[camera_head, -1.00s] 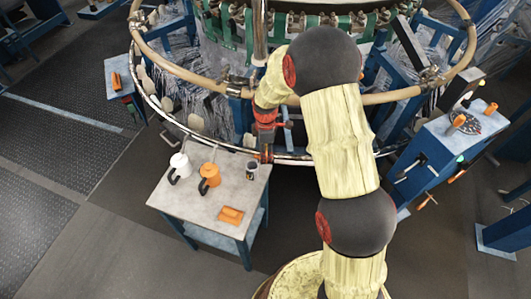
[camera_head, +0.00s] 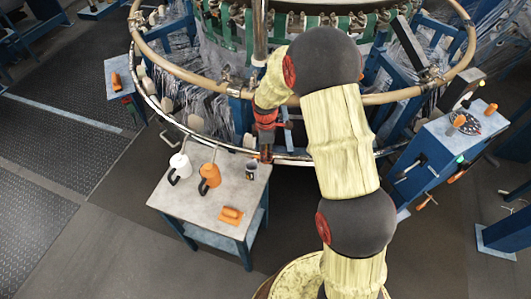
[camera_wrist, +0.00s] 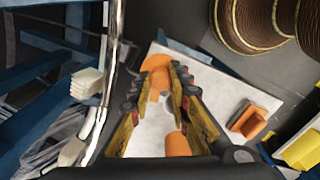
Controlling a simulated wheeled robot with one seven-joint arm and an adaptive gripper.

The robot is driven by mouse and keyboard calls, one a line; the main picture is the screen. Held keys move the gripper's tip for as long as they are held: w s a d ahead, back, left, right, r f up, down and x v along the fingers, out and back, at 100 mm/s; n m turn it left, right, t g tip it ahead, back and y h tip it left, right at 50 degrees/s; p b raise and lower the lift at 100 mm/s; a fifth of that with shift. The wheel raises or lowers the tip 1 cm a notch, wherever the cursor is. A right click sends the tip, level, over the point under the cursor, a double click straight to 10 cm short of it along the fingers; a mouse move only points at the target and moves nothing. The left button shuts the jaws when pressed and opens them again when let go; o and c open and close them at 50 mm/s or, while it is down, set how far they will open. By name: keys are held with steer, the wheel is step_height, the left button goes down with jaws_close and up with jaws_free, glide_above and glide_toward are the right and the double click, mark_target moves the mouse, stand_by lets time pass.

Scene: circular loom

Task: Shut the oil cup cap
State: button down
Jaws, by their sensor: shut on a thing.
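My gripper (camera_head: 266,150) points down beside the metal ring rail of the loom, above the back right edge of the small table. In the wrist view its two fingers (camera_wrist: 166,75) are close together. An orange rounded piece (camera_wrist: 155,63) shows at the fingertips, and the gripper is shut on it. It looks like the oil cup cap, but the fingers cover much of it. I cannot make out the cup body below it or how far the cap is closed.
The grey table (camera_head: 190,205) holds a white can (camera_head: 180,166), an orange can (camera_head: 209,178), a small dark cup (camera_head: 251,169) and an orange block (camera_head: 231,215). The ring rail (camera_head: 200,135) is close to my gripper. A blue stand (camera_head: 440,145) is on the right.

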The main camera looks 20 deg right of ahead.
steer(key=shift+s, duration=0.1)
stand_by(0.4)
steer(key=m+p, duration=0.1)
steer(key=m, duration=0.1)
steer(key=s+a+m+p, duration=0.1)
steer(key=m, duration=0.1)
steer(key=shift+s+r+m+p, duration=0.1)
steer(key=shift+m+p, duration=0.3)
steer(key=a+m+p, duration=0.1)
steer(key=m, duration=0.2)
steer(key=a+m+p, duration=0.1)
steer(key=m, duration=0.3)
steer(key=a+m+p, duration=0.1)
steer(key=m, duration=0.2)
steer(key=shift+s+a+m+p, duration=0.3)
steer(key=shift+s+a+m, duration=0.05)
steer(key=shift+m, duration=0.05)
steer(key=shift+w+a+m+p, duration=0.2)
steer(key=shift+a+m, duration=0.15)
steer(key=shift+m, duration=0.75)
steer(key=shift+w+a+m+p, duration=0.2)
steer(key=shift+a+m, duration=0.1)
steer(key=shift+m, duration=0.8)
steer(key=c, duration=1.7)
jaws_free()
steer(key=shift+o, duration=0.2)
step_height(320, 180, up, 12)
